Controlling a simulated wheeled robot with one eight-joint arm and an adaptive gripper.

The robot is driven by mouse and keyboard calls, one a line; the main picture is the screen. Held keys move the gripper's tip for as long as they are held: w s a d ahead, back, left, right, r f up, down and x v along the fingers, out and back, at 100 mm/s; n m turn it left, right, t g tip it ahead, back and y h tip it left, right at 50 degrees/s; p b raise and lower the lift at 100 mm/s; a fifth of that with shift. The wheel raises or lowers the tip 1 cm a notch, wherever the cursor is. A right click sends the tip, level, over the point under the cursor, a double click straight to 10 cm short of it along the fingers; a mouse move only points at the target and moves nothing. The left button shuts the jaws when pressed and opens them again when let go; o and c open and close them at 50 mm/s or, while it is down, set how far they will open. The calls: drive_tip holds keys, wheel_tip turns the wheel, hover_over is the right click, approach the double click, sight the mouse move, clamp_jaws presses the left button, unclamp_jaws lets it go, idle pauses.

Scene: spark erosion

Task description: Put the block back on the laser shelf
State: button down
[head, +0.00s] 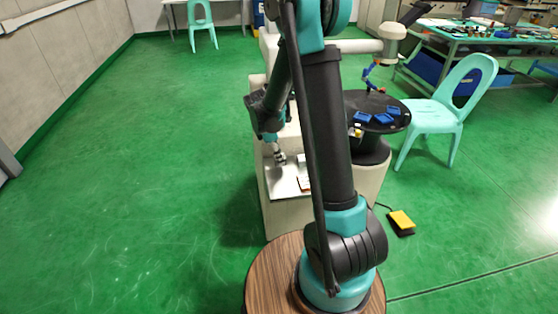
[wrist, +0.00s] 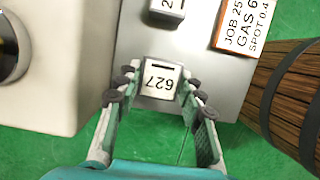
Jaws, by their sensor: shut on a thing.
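My gripper (wrist: 158,88) is shut on a pale metal block (wrist: 161,80) marked 627, which reads upside down in the wrist view. The block sits between the fingertips, over the front edge of the grey laser shelf (wrist: 205,65). I cannot tell whether the block touches the shelf or hangs just above it. In the head view my gripper (head: 279,157) is low over the shelf (head: 282,187), and the block there is too small to make out. A second block (wrist: 167,8) with a 2 showing stands farther back on the shelf, cut off by the frame.
A wood-framed card (wrist: 240,25) reading JOB 25, GAS 6, SPOT 0.4 lies right of the blocks. A brown wooden round shape (wrist: 285,95) is close on the right. The white machine body (wrist: 70,60) rises left. A round black table (head: 370,102) holds blue trays.

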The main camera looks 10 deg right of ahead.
drive_tip(key=shift+f, duration=1.2)
drive_tip(key=c, duration=1)
unclamp_jaws()
drive_tip(key=shift+f, duration=0.1)
drive_tip(key=shift+o, duration=0.2)
drive_tip(key=v, duration=1.2)
drive_tip(key=s+d+f+m+t+y, duration=0.1)
drive_tip(key=s+d+m, duration=0.3)
drive_tip(key=s+m, duration=0.5)
drive_tip(key=s+d+f+m+t+y, duration=0.1)
drive_tip(key=s+d+m+t+y, duration=0.1)
drive_tip(key=s+m, duration=0.7)
drive_tip(key=s+d+t, duration=0.1)
drive_tip(key=s+d, duration=0.1)
drive_tip(key=s, duration=0.2)
drive_tip(key=shift+s+f, duration=0.25)
drive_tip(key=shift+f, duration=0.05)
